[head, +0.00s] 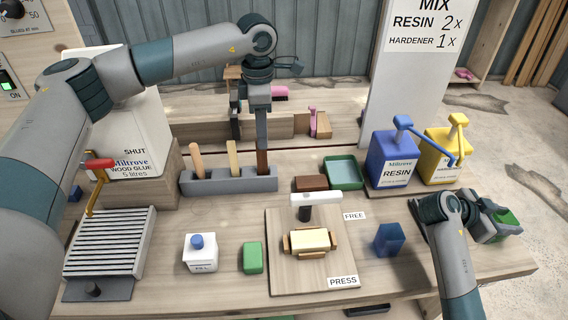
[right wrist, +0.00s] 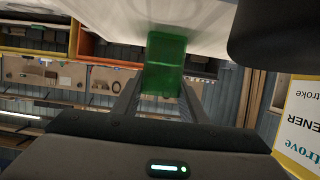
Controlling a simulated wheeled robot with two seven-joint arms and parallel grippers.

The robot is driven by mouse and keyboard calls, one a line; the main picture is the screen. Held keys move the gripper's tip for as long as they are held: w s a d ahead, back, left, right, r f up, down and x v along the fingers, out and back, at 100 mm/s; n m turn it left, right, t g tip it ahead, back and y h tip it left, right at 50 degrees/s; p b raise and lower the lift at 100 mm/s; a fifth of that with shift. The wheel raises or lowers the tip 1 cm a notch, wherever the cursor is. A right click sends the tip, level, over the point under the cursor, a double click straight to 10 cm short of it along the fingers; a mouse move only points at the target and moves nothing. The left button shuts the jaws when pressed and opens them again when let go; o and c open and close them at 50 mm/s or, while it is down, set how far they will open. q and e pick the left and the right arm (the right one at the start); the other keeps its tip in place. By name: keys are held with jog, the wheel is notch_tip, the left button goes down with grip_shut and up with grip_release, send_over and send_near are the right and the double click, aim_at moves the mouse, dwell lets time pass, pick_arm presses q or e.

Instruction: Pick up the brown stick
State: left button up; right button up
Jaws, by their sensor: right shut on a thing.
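The brown stick (head: 262,163) stands upright in the right end of a long grey holder (head: 225,182). A tan stick (head: 197,160) and a lighter yellowish stick (head: 233,158) stand in the same holder to its left. My left gripper (head: 262,140) points straight down over the brown stick, and its fingers hide the stick's upper part. I cannot tell whether these fingers are closed on it. My right gripper (head: 507,219) is at the right end of the bench, shut on a green block (right wrist: 165,65); the block shows between its fingers in the right wrist view.
A blue resin container (head: 391,164) and a yellow hardener container (head: 441,160) stand at the right. A green tray (head: 345,174) and a brown block (head: 310,183) lie right of the holder. A press board (head: 285,278), green block (head: 252,258) and white bottle (head: 200,257) are in front.

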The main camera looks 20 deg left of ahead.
pick_arm(q)
send_over(262, 164)
jog(key=shift+f, duration=2.6)
jog(key=shift+w, duration=0.35)
grip_shut()
